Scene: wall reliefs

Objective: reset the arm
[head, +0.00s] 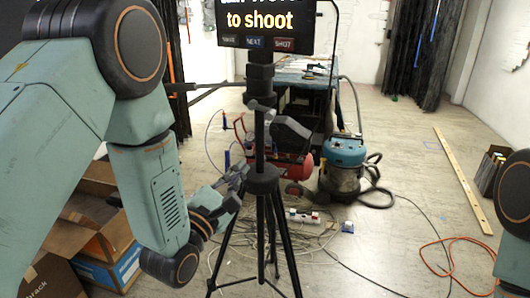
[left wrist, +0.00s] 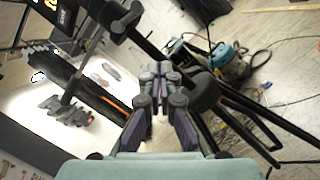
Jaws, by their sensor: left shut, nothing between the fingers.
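My left arm comes in from the left in the head view and bends down at its elbow. My left gripper (head: 238,174) is beside the black tripod (head: 262,180), just left of its pole. I cannot tell whether it touches the pole. In the left wrist view my left gripper (left wrist: 161,70) has its fingers together with nothing between them, and the tripod legs (left wrist: 240,112) spread to the right of it. Part of my right arm shows at the right edge of the head view; its gripper is out of view.
A screen (head: 268,24) tops the tripod. Behind stand a blue-topped vacuum (head: 345,165), a red compressor (head: 290,165) and a table (head: 300,78). Cardboard boxes (head: 75,235) stand lower left. Cables and an orange hose (head: 450,255) lie on the floor. Floor at right is fairly open.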

